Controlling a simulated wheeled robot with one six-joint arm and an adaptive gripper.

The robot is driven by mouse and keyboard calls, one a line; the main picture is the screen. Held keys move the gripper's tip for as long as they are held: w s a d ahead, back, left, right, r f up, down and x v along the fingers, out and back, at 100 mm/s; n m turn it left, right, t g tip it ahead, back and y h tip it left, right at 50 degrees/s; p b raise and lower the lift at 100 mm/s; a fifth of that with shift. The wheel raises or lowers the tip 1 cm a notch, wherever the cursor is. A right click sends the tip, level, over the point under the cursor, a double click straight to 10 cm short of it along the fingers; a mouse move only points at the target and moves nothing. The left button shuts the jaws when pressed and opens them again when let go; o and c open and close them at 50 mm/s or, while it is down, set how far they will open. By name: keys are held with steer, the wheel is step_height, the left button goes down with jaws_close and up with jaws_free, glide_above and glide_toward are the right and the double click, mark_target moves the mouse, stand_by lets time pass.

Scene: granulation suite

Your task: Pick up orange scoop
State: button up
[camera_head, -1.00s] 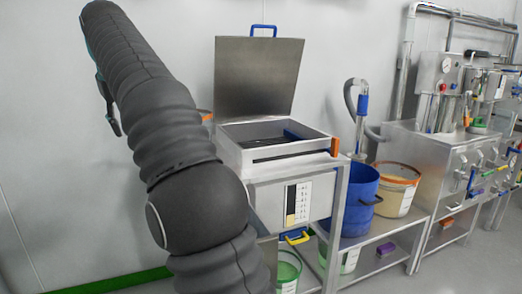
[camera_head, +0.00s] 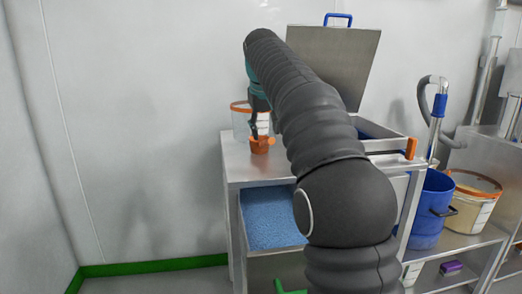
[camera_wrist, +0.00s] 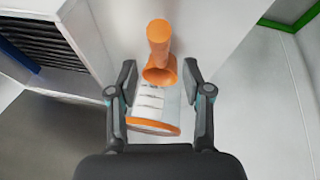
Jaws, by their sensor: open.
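The orange scoop (camera_head: 261,144) stands on the steel bench top, just right of a clear container with an orange rim (camera_head: 239,107). In the wrist view the scoop (camera_wrist: 158,50) shows ahead of my gripper, with its handle pointing up the picture and its wider end near the fingertips. My gripper (camera_wrist: 160,76) is open, with one finger on either side of the scoop's wider end. I cannot tell whether the fingers touch it. In the head view my gripper (camera_head: 261,130) is over the scoop, partly blurred by small size.
The orange-rimmed container also shows between the fingers in the wrist view (camera_wrist: 153,127). A steel box with a raised lid (camera_head: 335,62) stands right of my arm. A blue tray of granules (camera_head: 268,222) is on the shelf below. A blue bucket (camera_head: 430,210) stands farther right.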

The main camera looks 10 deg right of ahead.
mark_target(264, 144)
steer(key=shift+b+x, duration=0.7)
steer(key=shift+x, duration=2.05)
steer(key=shift+a, duration=0.1)
jaws_close()
